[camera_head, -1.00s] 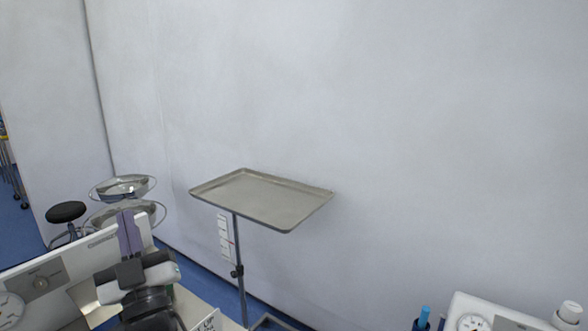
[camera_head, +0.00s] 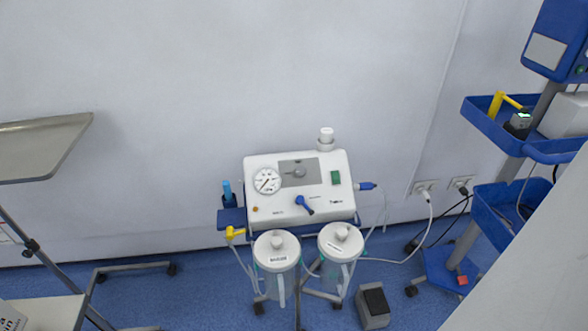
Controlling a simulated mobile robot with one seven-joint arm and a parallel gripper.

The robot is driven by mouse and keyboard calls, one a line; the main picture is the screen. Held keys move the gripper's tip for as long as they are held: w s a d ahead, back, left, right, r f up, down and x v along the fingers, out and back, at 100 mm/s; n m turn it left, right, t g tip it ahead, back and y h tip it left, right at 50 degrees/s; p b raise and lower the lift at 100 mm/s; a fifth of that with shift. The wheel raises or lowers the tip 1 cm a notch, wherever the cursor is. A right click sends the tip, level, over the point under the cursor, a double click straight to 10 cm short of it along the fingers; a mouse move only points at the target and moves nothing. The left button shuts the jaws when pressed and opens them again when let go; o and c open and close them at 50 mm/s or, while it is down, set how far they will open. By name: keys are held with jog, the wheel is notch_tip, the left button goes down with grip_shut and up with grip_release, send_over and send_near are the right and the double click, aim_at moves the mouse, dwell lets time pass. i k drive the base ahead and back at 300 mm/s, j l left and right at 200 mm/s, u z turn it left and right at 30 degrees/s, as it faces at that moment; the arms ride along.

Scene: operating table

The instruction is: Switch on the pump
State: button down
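The pump (camera_head: 297,204) is a white box on a wheeled stand against the wall, in the middle of the head view. I cannot tell from here whether the switch is on. My gripper is not in view.
A metal tray stand (camera_head: 45,146) stands at the left. A blue equipment cart (camera_head: 497,130) stands at the right. Cables run to wall sockets (camera_head: 425,187). A dark foot pedal (camera_head: 374,305) lies on the blue floor. A pale surface covers the lower right corner.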

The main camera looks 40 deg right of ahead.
aim_at(336, 176)
jog(key=z, duration=0.95)
